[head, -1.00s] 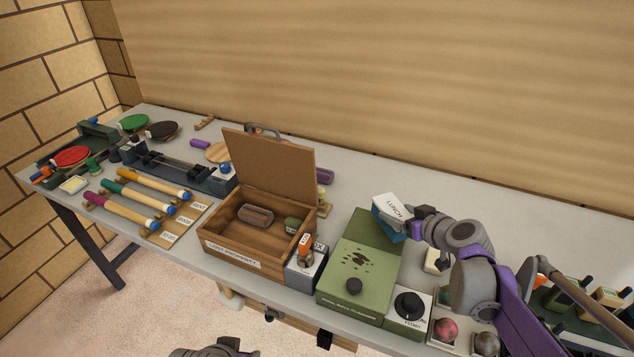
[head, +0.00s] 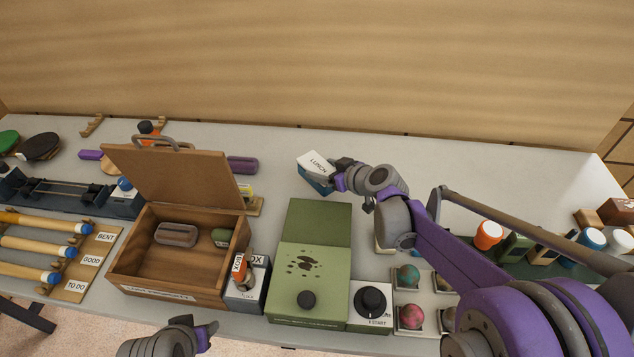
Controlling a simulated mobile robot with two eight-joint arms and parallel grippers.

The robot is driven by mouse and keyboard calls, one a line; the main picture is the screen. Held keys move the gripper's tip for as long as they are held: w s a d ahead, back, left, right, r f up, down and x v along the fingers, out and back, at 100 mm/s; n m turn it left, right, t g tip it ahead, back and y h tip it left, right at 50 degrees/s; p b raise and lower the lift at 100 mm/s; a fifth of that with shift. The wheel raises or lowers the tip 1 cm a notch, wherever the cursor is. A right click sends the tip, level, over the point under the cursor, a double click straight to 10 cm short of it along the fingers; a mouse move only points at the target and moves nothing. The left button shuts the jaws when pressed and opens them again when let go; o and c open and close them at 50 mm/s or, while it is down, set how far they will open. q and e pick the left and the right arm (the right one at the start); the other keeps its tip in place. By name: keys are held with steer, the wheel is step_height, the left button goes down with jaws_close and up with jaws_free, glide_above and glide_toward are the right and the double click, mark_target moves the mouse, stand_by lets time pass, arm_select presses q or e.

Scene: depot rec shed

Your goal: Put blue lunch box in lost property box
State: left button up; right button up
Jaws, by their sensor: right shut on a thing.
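The blue lunch box (head: 316,180), with a white top marked LUNCH, is held tilted above the table behind the green box. My right gripper (head: 337,175) is shut on its right end. The lost property box (head: 172,292) is a wooden box with its lid (head: 172,177) raised, standing left of the green box.
A green box (head: 311,270) with a black knob stands between the lost property box and a white dial unit (head: 370,303). A grey box with an orange-topped item (head: 246,285) touches the wooden box's right side. Coloured balls (head: 410,316) sit in a tray. The back right tabletop is clear.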

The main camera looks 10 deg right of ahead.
steer(key=shift+w+f, duration=0.1)
steer(key=shift+f, duration=2.3)
steer(key=shift+f+b, duration=0.15)
steer(key=shift+b, duration=0.15)
steer(key=o, duration=1.4)
